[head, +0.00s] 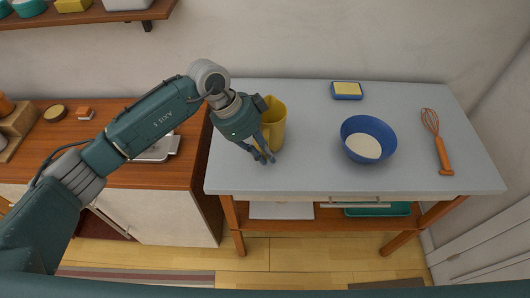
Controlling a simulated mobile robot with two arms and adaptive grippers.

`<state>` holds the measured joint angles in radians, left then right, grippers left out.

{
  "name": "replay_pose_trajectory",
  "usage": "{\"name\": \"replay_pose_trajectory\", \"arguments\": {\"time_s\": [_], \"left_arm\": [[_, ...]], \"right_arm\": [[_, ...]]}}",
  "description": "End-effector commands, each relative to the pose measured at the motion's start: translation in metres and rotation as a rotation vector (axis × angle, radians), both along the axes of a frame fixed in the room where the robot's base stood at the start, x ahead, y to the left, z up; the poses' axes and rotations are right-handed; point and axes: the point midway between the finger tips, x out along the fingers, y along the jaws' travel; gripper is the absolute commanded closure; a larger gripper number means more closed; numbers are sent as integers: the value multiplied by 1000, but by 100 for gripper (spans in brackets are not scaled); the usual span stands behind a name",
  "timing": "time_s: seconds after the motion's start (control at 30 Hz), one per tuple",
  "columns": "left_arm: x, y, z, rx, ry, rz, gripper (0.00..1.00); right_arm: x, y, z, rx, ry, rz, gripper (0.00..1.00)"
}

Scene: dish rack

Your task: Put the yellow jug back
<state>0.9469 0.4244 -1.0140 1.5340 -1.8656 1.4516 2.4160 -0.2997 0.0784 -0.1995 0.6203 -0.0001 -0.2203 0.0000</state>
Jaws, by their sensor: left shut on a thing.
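The yellow jug (277,122) stands upright on the grey-topped table (310,171), near its left end. It is partly hidden behind my left gripper. My left gripper (264,157) comes in from the left and is shut on the jug at its left side, the side nearer my arm. The exact contact of the fingers with the jug is hard to make out. My right gripper is not in view.
A blue bowl (368,130) with pale contents, a whisk (440,150) and a blue dish with a yellow block (346,91) are on the table. A wooden counter (95,165) stands at left. A wall shelf (105,14) holds several items. The table's front middle is clear.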

Motion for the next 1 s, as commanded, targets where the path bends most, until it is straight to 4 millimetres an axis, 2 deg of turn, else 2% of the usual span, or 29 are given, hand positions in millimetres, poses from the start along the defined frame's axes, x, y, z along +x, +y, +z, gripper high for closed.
{"name": "replay_pose_trajectory", "arguments": {"time_s": [0.47, 0.5, 0.6, 1.0], "left_arm": [[0, 0, -5, -1, -1, 0, 100], [0, 0, -5, -1, -1, 0, 86], [0, 0, -5, -1, -1, 0, 66], [0, 0, -6, 0, 1, 0, 66]], "right_arm": [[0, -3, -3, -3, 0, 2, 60], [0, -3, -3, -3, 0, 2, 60], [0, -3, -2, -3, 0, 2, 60], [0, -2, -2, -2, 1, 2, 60]]}}
